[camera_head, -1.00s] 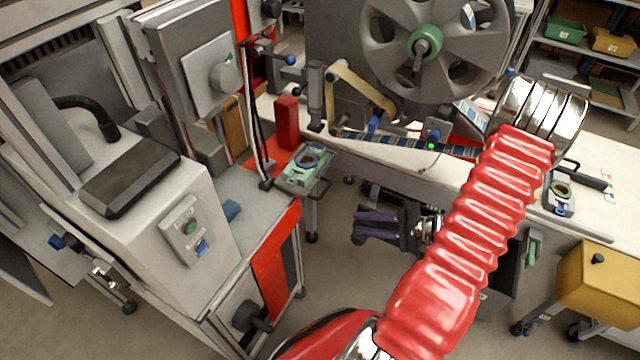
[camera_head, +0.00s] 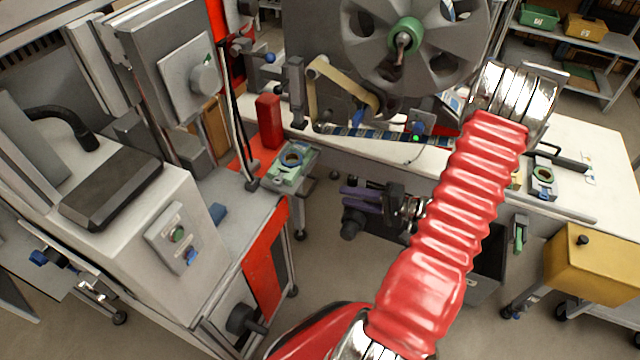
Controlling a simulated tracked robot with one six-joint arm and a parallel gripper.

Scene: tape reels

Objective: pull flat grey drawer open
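I cannot pick out the flat grey drawer with certainty. A dark grey box (camera_head: 485,287) with a small white label is under the white bench, partly hidden behind my red arm. I cannot tell whether it is the drawer. My gripper (camera_head: 350,200) shows low in front of the bench, left of my arm, with its purple fingers toward the left. It is clear of the bench top. Nothing shows held in it, but the finger gap is too small to judge.
A yellow box (camera_head: 590,262) stands at the right. A grey machine cabinet (camera_head: 110,240) with an orange-red panel (camera_head: 262,285) fills the left. Open floor lies between.

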